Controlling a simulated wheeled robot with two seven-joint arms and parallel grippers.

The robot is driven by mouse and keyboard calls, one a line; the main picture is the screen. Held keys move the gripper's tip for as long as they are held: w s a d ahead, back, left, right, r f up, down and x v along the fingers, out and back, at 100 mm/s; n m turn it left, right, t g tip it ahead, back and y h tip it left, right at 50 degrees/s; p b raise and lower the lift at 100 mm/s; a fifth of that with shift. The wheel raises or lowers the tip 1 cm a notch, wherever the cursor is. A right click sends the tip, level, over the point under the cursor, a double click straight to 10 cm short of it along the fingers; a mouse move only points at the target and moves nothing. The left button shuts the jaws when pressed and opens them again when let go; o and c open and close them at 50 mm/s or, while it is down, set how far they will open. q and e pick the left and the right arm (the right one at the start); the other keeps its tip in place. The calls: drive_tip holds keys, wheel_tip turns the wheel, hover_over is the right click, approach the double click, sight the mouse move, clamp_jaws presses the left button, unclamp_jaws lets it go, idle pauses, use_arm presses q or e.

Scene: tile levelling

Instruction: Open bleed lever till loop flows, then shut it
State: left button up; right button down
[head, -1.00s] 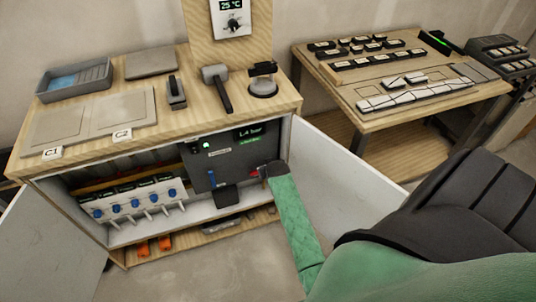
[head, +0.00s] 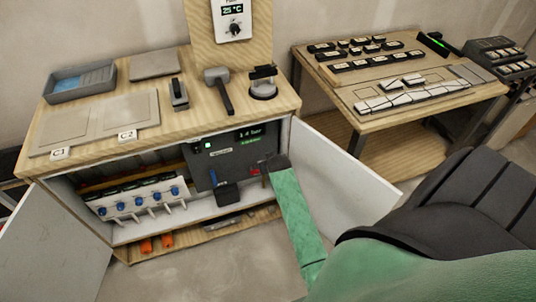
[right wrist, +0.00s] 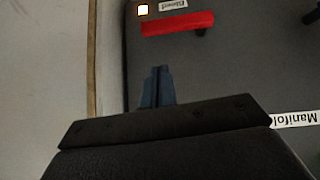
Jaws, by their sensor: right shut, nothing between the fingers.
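The red bleed lever (right wrist: 178,23) lies nearly level across the dark panel in the right wrist view, beside an upside-down label (right wrist: 173,5). In the head view a small part of the red lever (head: 255,171) shows left of my right gripper (head: 265,168). In the right wrist view the right gripper's fingers (right wrist: 157,86) are together and empty, with a gap in the picture between their tips and the lever. The dark control panel (head: 229,146) has a display (head: 250,135) with small green text, hard to read. My left gripper is out of view.
A blue lever (head: 213,178) and a black box (head: 227,193) are on or near the panel. A manifold with blue knobs (head: 140,200) stands to the left. Open cabinet doors (head: 335,170) flank the opening. A "Manifold" label (right wrist: 296,119) shows in the wrist view.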

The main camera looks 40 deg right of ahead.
use_arm(q)
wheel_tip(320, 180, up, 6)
drive_tip(key=b, duration=0.1)
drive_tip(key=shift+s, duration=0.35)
use_arm(e)
drive_tip(key=v, duration=0.8)
drive_tip(key=shift+s+d, duration=0.15)
drive_tip(key=shift+d, duration=0.05)
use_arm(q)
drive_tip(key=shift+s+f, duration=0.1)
use_arm(e)
drive_tip(key=shift+r, duration=0.1)
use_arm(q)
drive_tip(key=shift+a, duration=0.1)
